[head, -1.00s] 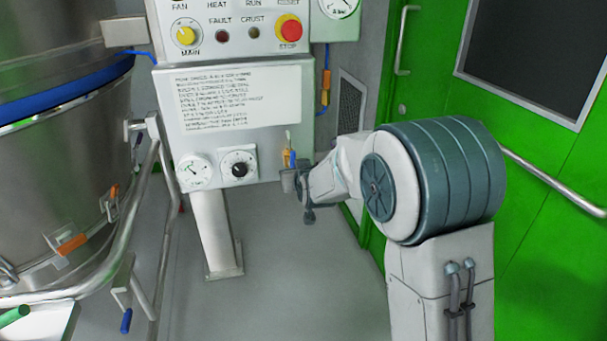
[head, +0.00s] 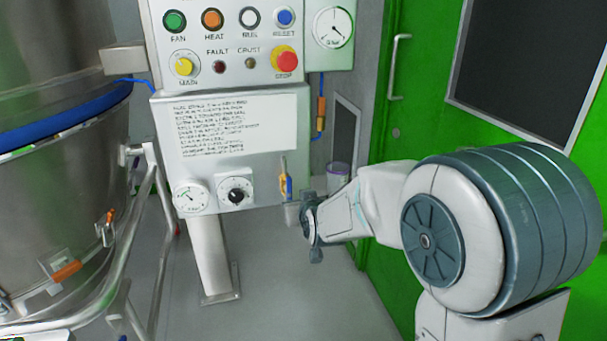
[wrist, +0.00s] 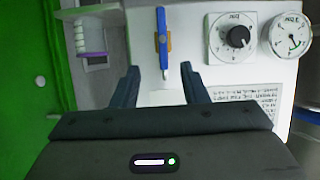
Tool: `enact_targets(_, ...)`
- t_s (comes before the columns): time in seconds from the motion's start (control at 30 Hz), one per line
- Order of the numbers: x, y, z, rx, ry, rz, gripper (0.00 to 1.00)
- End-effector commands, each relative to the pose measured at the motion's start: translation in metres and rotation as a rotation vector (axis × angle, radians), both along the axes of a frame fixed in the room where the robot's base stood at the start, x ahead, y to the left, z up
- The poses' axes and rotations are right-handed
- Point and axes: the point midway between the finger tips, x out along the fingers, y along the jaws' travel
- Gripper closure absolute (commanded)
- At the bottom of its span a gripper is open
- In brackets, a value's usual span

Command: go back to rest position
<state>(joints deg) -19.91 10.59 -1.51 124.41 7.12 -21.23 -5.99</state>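My gripper (head: 308,222) is in front of the lower right part of the control panel in the head view, with my arm reaching in from the right. In the wrist view my gripper (wrist: 158,78) has its two dark fingers wide apart. Nothing is held between them. Whether a finger touches anything there cannot be told.
The control panel (head: 225,170) carries a black knob (head: 236,196), a gauge (head: 190,198) and buttons above. A steel vessel (head: 60,190) with a blue band and rails stands at left. A green door (head: 425,120) is behind my arm. The grey floor (head: 290,300) below is clear.

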Motion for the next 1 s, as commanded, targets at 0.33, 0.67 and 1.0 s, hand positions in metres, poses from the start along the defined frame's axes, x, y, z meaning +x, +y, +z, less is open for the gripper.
enact_targets(0.33,-0.070,-0.063,0.094,-0.034,0.261,-0.062,0.60)
enact_targets(0.67,-0.170,-0.121,0.169,-0.072,0.552,-0.153,0.60)
enact_targets(1.0,-0.277,-0.162,0.230,-0.097,0.826,-0.251,0.60)
